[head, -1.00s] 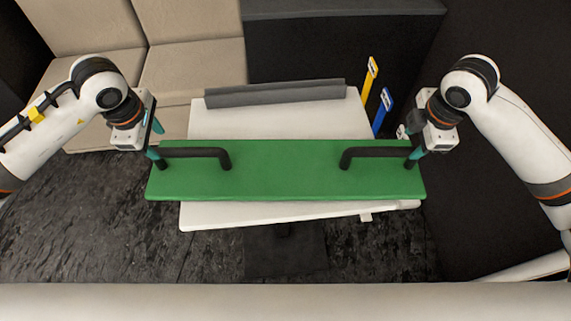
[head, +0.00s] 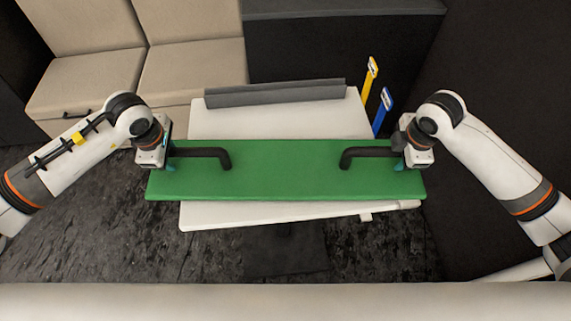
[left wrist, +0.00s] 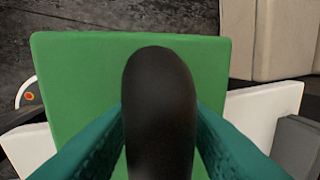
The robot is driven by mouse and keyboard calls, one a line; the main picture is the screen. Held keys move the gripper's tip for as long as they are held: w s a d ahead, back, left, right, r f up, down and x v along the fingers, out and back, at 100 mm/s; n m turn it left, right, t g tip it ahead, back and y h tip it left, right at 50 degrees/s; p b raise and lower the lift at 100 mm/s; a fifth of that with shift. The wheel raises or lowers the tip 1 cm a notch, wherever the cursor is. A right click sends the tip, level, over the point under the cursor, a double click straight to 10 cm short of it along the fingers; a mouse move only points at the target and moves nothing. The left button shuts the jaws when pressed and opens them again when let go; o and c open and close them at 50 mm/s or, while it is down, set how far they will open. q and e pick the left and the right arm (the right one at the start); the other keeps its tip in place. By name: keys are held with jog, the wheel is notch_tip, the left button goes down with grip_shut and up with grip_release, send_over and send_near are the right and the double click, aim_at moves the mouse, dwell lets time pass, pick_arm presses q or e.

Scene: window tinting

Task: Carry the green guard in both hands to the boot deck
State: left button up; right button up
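The green guard (head: 286,178) is a long flat board with two black handles. It lies level across the white table (head: 300,117), overhanging it at both ends. My left gripper (head: 158,165) is at the outer end of the left handle (head: 205,153). In the left wrist view its teal fingers (left wrist: 160,115) straddle the black handle (left wrist: 160,85), one close on each side, over the green board (left wrist: 75,75). I cannot tell whether they press on it. My right gripper (head: 419,163) is at the outer end of the right handle (head: 365,154); its fingertips are mostly hidden.
A grey bar (head: 275,93) lies along the table's back edge. A yellow tool (head: 369,82) and a blue tool (head: 383,110) stand at its right. A beige seat (head: 190,75) is behind left and a dark deck (head: 340,50) behind. Dark floor lies in front.

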pick_arm(q)
grip_shut()
pick_arm(e)
grip_shut()
pick_arm(q)
jog(key=shift+w+r, duration=0.1)
jog(key=shift+r, duration=0.1)
pick_arm(e)
jog(key=shift+w+r, duration=0.1)
jog(key=shift+r, duration=0.1)
